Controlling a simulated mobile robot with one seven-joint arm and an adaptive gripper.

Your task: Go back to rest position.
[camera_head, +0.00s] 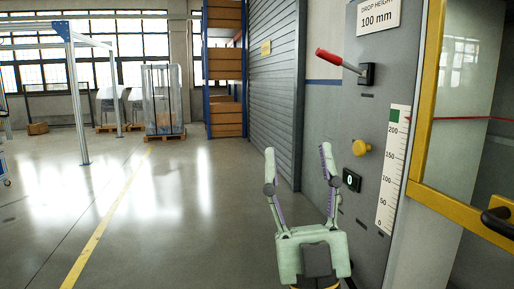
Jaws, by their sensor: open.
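My gripper (298,170) is in the lower middle of the head view, with its two fingers spread wide and pointing up. It is open, and nothing shows between its fingers. It is in front of the left side of a grey control panel (372,140). The panel carries a lever with a red handle (341,61), a yellow knob (361,147), a small display (351,180) reading 0, and a white scale (393,170) marked 0 to 200. The right finger appears close to the display in the picture; I cannot tell whether they touch.
A yellow-framed glass door (425,95) with a dark handle (497,221) stands at the right. A grey roller shutter (272,90) and shelving with boxes (224,64) are behind. Open floor with a yellow line (105,222) lies to the left.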

